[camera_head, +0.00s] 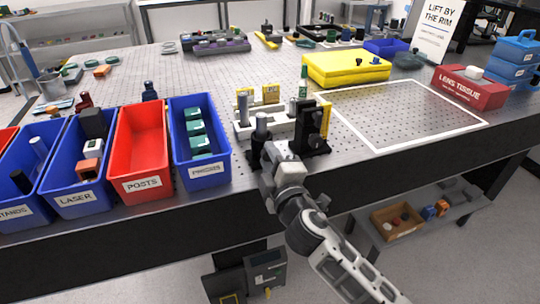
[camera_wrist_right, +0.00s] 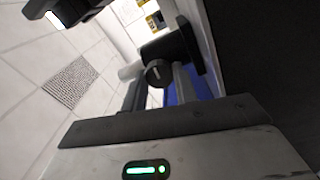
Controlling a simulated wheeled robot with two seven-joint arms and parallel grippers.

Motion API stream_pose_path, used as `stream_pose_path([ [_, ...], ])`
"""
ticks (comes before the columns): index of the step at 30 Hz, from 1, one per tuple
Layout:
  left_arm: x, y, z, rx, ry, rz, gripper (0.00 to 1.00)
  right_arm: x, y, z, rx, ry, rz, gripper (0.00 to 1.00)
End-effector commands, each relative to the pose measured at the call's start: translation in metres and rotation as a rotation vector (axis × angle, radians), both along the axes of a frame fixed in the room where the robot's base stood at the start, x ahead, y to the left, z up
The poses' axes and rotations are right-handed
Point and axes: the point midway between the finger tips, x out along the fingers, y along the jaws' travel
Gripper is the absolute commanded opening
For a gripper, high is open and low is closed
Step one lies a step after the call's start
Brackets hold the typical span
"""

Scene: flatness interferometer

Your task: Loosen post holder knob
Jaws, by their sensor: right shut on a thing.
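The black post holder (camera_wrist_right: 172,45) shows in the right wrist view with its round dark knob (camera_wrist_right: 157,73), which has a pale line on its face. The knob sits at the tips of my right gripper (camera_wrist_right: 158,82), which is shut on it. In the head view my right gripper (camera_head: 268,158) reaches the front edge of the optical table, at a dark holder under a silver post (camera_head: 262,122). The gripper and wrist hide the knob there. A taller black mount (camera_head: 311,128) stands just to the right. My left gripper is not in view.
Blue and red bins stand left of the gripper, the closest being a blue bin (camera_head: 205,172). A white-outlined area (camera_head: 405,112) of the perforated table to the right is clear.

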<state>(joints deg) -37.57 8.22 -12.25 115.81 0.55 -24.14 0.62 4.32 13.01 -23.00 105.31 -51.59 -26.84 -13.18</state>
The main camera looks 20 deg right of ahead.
Motion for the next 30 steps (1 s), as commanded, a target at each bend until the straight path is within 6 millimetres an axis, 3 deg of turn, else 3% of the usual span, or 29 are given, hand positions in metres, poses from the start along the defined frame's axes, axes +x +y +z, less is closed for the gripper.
stream_pose_path([
  [20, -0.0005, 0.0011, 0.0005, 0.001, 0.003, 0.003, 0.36, -0.0001, -0.0001, -0.0005, -0.067, -0.002, 0.0, 0.06],
  [21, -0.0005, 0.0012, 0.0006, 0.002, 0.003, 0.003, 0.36, -0.0001, -0.0001, -0.0005, -0.067, -0.002, 0.0, 0.31],
  [23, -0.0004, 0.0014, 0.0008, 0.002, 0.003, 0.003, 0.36, -0.0001, -0.0001, -0.0005, -0.067, -0.002, 0.0, 0.48],
  [30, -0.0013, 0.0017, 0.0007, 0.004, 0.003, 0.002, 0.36, -0.0001, 0.0, -0.0003, -0.066, -0.003, 0.0, 0.5],
])
